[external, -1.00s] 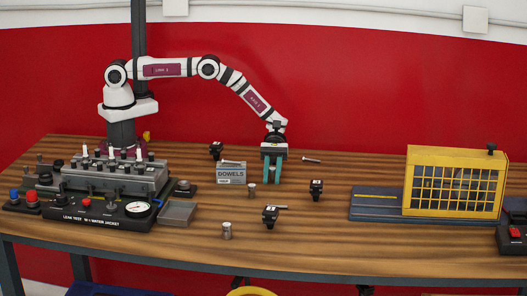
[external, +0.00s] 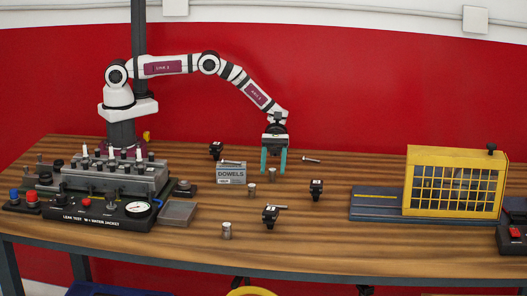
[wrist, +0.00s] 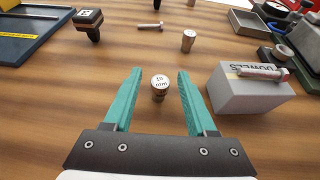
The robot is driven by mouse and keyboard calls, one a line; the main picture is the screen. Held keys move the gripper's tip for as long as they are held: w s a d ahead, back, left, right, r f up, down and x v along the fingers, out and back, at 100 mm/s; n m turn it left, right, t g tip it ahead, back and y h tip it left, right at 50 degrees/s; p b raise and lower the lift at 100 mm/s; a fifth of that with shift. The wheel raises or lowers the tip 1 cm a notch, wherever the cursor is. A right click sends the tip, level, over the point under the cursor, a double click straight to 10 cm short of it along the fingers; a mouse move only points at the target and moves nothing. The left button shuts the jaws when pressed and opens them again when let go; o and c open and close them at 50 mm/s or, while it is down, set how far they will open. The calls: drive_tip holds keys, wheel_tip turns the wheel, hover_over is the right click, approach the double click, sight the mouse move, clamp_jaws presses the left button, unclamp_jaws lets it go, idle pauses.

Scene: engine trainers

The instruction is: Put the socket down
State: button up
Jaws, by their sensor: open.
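A small metal socket (wrist: 160,86) marked "10 mm" stands upright on the wooden bench. In the wrist view it is between my gripper's two teal fingers, with a clear gap on each side. In the external view the socket (external: 272,176) stands just below the fingertips. My gripper (external: 273,171) is open and empty, pointing down over it. In the wrist view my gripper (wrist: 158,76) has its fingers spread wide. Nothing hides the top of the socket.
A grey DOWELS box (external: 231,174) with a bolt on top stands close to the left. Similar metal cylinders (external: 252,190) (external: 227,230), black-handled pieces (external: 316,188) and loose bolts (external: 311,159) are scattered around. A yellow cage (external: 453,181) stands at the right.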

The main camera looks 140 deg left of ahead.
sight(271, 157)
drive_tip(key=v, duration=0.3)
drive_tip(key=shift+s+a, duration=0.1)
drive_tip(key=shift+s, duration=0.05)
drive_tip(key=s+d+r+m+g, duration=0.1)
drive_tip(key=d+r+m+g, duration=0.3)
drive_tip(key=d+r+m, duration=0.45)
drive_tip(key=s+d+r+m+g, duration=0.1)
drive_tip(key=d+r+m+g, duration=0.4)
drive_tip(key=d, duration=0.6)
drive_tip(key=s+d+r+m+g+y, duration=0.1)
drive_tip(key=s+d+r+m+y, duration=0.35)
drive_tip(key=s+m, duration=0.35)
drive_tip(key=s+d+r+m+g+y, duration=0.25)
drive_tip(key=s+d+m, duration=0.3)
drive_tip(key=s, duration=0.45)
drive_tip(key=s+f+m+t+y, duration=0.1)
drive_tip(key=s+m+t+y, duration=0.1)
drive_tip(key=s+m, duration=0.4)
drive_tip(key=shift+s+a+y, duration=0.35)
drive_tip(key=shift+s+y, duration=0.35)
drive_tip(key=shift+s, duration=0.3)
drive_tip(key=shift+f, duration=0.15)
